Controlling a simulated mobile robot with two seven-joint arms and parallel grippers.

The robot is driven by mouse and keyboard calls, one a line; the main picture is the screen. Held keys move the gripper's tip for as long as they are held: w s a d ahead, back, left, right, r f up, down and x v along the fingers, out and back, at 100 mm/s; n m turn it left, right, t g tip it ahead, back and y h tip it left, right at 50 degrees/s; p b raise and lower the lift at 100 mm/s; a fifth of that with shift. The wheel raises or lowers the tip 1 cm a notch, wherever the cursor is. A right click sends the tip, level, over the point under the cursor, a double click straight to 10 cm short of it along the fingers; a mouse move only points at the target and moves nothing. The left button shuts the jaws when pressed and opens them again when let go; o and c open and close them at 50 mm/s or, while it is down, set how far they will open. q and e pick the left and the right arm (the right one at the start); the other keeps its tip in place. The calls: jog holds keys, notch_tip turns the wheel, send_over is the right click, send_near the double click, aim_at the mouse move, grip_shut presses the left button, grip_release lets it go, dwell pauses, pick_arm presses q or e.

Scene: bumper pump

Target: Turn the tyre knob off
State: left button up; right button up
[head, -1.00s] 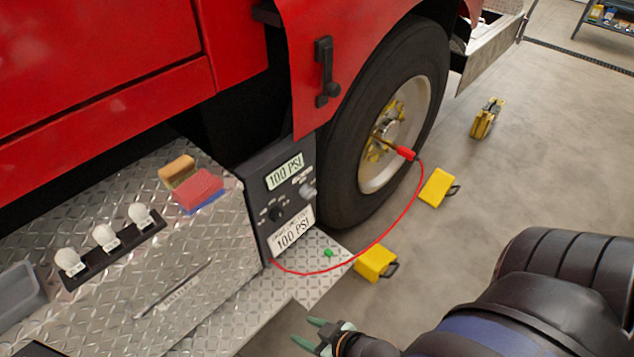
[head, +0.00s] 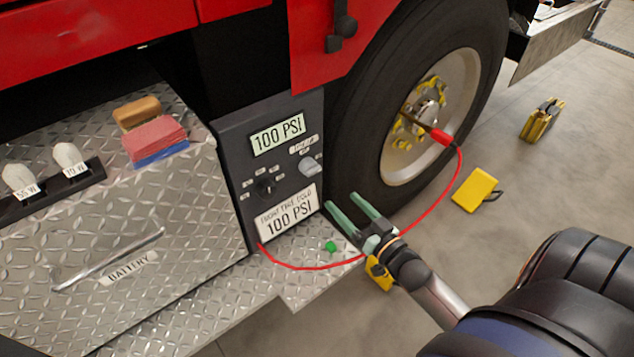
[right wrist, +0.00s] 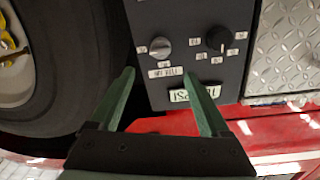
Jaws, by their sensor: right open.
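The dark control panel (head: 230,150) stands between the diamond-plate box and the wheel. It has a grey knob (head: 310,166) at its right edge and a black knob (head: 264,187) lower left of it. Small labels surround both; I cannot read the tyre label surely. My right gripper (head: 341,201) is open and empty, below and right of the grey knob, apart from it. In the right wrist view the panel appears upside down. There the grey knob (right wrist: 160,48) lies beyond the gap between the fingertips (right wrist: 159,74), and the black knob (right wrist: 216,38) is to its right. My left gripper is not in view.
A large tyre (head: 350,150) stands right of the panel. A red hose (head: 420,222) runs from the wheel to the panel's foot, passing near my gripper. A yellow chock (head: 474,189) lies on the floor. The battery box (head: 190,235) is at left.

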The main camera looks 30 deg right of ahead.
aim_at(314, 173)
jog(key=w+b, duration=0.1)
jog(key=w, duration=0.6)
jog(key=shift+w+a, duration=0.1)
jog(key=shift+w, duration=0.1)
jog(key=w+b, duration=0.1)
jog(key=w, duration=0.3)
jog(key=shift+w, duration=0.35)
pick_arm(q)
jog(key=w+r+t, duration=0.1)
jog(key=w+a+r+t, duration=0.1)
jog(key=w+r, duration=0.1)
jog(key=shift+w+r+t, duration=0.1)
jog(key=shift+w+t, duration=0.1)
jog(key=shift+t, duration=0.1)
pick_arm(e)
jog(key=shift+a, duration=0.1)
jog(key=c, duration=1.2)
jog(key=shift+c, duration=0.2)
